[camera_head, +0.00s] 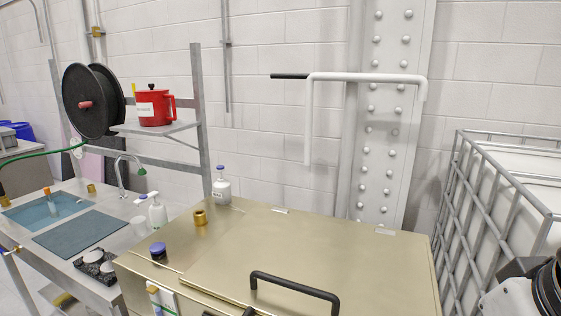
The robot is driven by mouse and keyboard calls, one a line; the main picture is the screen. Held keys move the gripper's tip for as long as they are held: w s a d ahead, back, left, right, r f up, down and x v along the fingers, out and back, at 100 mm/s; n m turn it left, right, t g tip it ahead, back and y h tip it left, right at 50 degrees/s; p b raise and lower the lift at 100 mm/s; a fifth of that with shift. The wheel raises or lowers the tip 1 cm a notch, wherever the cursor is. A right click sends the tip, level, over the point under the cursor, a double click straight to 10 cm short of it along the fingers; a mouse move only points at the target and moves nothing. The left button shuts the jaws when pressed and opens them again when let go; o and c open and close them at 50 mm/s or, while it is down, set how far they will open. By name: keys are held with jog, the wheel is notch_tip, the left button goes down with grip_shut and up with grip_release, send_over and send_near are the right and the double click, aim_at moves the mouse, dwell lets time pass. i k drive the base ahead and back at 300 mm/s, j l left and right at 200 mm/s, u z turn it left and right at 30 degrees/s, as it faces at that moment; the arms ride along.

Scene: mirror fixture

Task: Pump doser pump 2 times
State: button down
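A white pump bottle (157,213) with a pump head and a green mark stands upright on the metal counter at the left, beside the sink. It is the thing here that looks most like the doser pump. Its base is partly hidden by the brass-coloured cabinet. White and black parts of my arm show at the lower right edge, far from the bottle. My gripper's fingers do not show.
The brass-coloured cabinet (330,245) carries a white bottle with a blue cap (222,190), a brass fitting (200,217) and a black handle (295,285). Left are a sink (45,212), a faucet (121,172) and a red jug (154,108) on a shelf. A metal cage (480,200) stands right.

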aim_at(220, 168)
jog(key=i+j+z, duration=0.15)
jog(key=j+z, duration=0.15)
jog(key=j, duration=0.7)
jog(key=j+z, duration=0.3)
jog(key=j, duration=1.7)
jog(key=i+j, duration=0.1)
jog(key=j, duration=0.9)
